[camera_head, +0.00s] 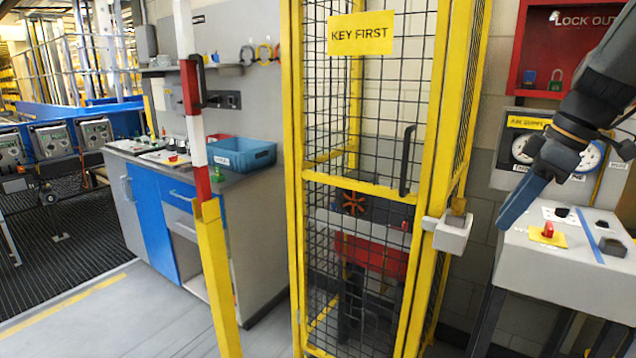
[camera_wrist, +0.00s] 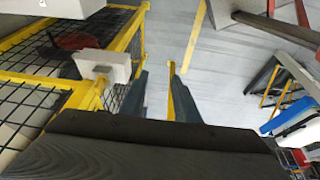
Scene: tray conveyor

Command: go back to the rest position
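My gripper (camera_head: 520,200) hangs at the right of the head view, its blue fingers angled down and left. It is in front of the wall by the grey control stand and right of the yellow cage. In the wrist view the two fingers of my gripper (camera_wrist: 158,85) stand apart with a clear gap and nothing between them. The floor shows beyond the gap.
The yellow mesh cage (camera_head: 448,100) stands close, left of my gripper, with a white lock box (camera_head: 452,236) on its post. The grey control stand (camera_head: 560,268) with a red switch (camera_head: 547,230) is below my arm. A red lockout cabinet (camera_head: 515,50) hangs behind.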

